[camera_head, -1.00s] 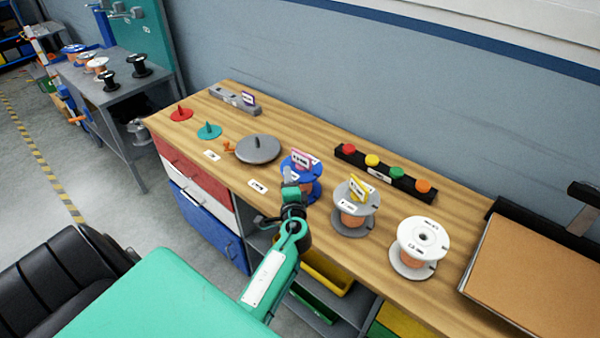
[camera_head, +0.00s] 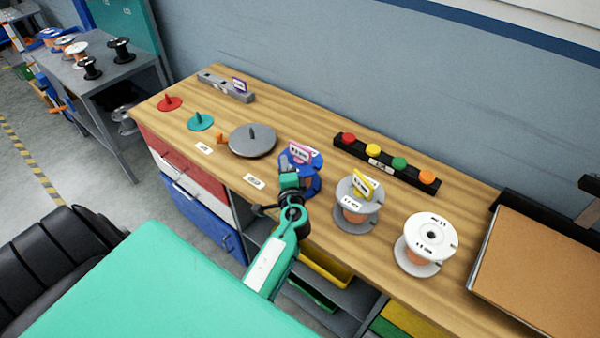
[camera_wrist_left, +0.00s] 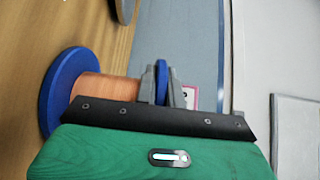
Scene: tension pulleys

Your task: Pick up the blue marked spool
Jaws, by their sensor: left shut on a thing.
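The blue spool (camera_head: 313,188) with copper-coloured winding stands near the front edge of the wooden table, with a pink-edged tag (camera_head: 300,152) on its top. My left gripper (camera_head: 291,172) reaches it from the front. In the left wrist view its fingers (camera_wrist_left: 161,88) are shut on the blue upper flange, one on each side. The lower blue flange (camera_wrist_left: 66,90) and the winding (camera_wrist_left: 100,88) show left of the fingers. I cannot tell whether the lower flange touches the table. My right gripper is in neither view.
A grey spool (camera_head: 352,218) with a yellow tag stands close to the right, then a white spool (camera_head: 431,232). A grey disc (camera_head: 252,142) with a peg lies to the left. A black strip (camera_head: 387,166) with coloured knobs lies behind.

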